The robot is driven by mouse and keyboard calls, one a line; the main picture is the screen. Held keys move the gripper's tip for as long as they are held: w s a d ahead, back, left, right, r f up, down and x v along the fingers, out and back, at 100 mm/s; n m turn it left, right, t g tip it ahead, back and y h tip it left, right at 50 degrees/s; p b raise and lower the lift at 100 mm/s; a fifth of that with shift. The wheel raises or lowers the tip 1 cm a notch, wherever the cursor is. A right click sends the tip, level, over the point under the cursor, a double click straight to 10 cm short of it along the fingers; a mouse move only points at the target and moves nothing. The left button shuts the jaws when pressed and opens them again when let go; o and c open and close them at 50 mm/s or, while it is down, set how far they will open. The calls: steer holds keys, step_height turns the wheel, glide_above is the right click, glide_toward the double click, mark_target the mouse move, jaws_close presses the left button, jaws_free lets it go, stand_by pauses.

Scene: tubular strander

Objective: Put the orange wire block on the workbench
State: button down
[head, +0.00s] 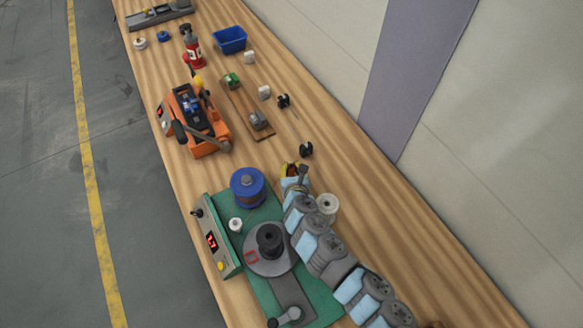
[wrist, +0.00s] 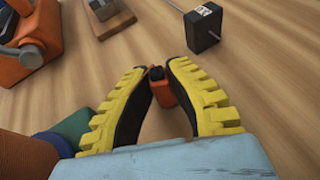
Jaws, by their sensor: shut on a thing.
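A small orange block (wrist: 163,92) with a dark top shows between the yellow, black-padded fingertips of my gripper (wrist: 165,78) in the wrist view. In the head view my gripper (head: 290,169) is over the wooden workbench (head: 345,178), just beyond the green-based machine; the block is not clear there. I cannot tell whether the block touches the bench top.
A black block with a thin rod lies close ahead (wrist: 203,28). The orange machine (head: 200,130) stands to the left, and the blue spool (head: 248,188) on the green base is nearby. A blue bin (head: 230,40) stands farther back. Bare wood lies right of my gripper.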

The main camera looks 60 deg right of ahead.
steer(key=shift+f, duration=0.15)
steer(key=c, duration=1.2)
jaws_free()
steer(key=shift+r, duration=0.2)
steer(key=shift+s+a+r, duration=0.3)
steer(key=shift+a, duration=0.05)
steer(key=shift+p+v, duration=0.6)
steer(key=shift+v, duration=4.85)
steer(key=shift+a+f, duration=0.1)
steer(key=shift+f, duration=0.1)
steer(key=shift+r, duration=0.1)
